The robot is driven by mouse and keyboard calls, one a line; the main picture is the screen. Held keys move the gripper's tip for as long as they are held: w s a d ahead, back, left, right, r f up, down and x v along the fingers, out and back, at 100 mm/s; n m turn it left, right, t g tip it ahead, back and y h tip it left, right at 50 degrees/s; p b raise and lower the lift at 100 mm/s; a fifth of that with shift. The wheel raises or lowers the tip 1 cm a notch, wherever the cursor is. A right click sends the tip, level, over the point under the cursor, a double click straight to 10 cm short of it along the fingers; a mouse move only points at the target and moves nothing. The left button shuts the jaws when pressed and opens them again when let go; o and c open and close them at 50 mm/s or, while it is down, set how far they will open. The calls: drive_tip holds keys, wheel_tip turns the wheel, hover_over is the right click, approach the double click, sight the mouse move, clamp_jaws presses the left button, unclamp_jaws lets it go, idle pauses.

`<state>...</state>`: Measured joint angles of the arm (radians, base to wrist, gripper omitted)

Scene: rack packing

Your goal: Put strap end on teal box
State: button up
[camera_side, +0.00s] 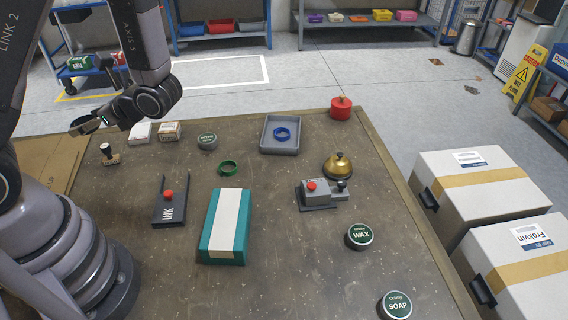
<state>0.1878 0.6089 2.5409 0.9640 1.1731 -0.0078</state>
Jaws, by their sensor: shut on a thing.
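The teal box (239,240) lies on the brown work table, left of its middle. A white band (224,222) runs lengthwise along its top. My gripper (86,124) is at the table's far left edge, up and to the left of the teal box and well apart from it. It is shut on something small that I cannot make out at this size. No loose strap end can be told apart in this view.
Around the box stand an ink holder (170,207), a green ring (228,168), a grey device (321,194), a brass bell (339,165) and a wax tin (359,237). A grey tray (267,144) holds a blue ring (281,133). A stamp (110,154) stands near my gripper.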

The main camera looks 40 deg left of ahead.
drive_tip(key=s+d+n+g+h, duration=0.4)
drive_tip(key=s+n+g+h, duration=0.1)
drive_tip(key=n+g, duration=0.15)
drive_tip(key=n+t+h, duration=0.8)
drive_tip(key=n+h, duration=1.2)
drive_tip(key=n, duration=0.1)
hover_over(234, 228)
drive_tip(key=w+a, duration=0.2)
drive_tip(key=a, duration=0.3)
drive_tip(key=f, duration=1.4)
drive_tip(key=shift+s+d, duration=0.25)
drive_tip(key=shift+f, duration=2)
drive_tip(key=o, duration=0.7)
drive_tip(key=shift+f, duration=0.1)
drive_tip(key=shift+o, duration=0.2)
